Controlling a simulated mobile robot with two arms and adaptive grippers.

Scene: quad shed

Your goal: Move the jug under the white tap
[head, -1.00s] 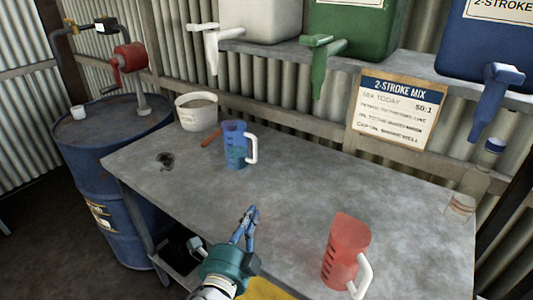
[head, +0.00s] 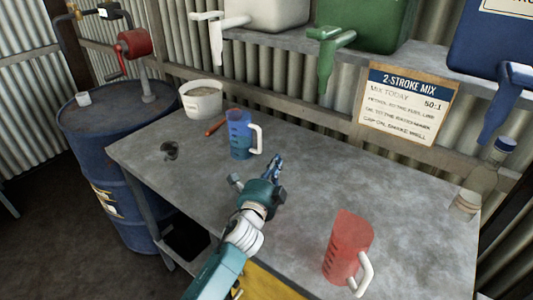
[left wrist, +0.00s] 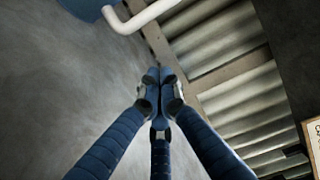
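A blue see-through jug (head: 240,136) with a white handle stands upright on the bench (head: 200,190), handle to the right. A red see-through jug (head: 346,248) with a white handle stands at the bench's front right. The white tap (head: 216,38) hangs from a white container (head: 265,12), above and behind the blue jug. My left gripper (head: 275,166) is over the bench, right of and nearer than the blue jug. Its fingers meet with nothing between them in the left wrist view (left wrist: 154,78). There, the blue jug's handle (left wrist: 145,18) shows at the top, apart from the fingers. My right gripper is out of view.
A green tap (head: 328,58) and a blue tap (head: 500,98) hang farther right. A white tub (head: 202,104) and a reddish stick (head: 215,127) lie left of the blue jug. A bottle (head: 482,180) stands at right.

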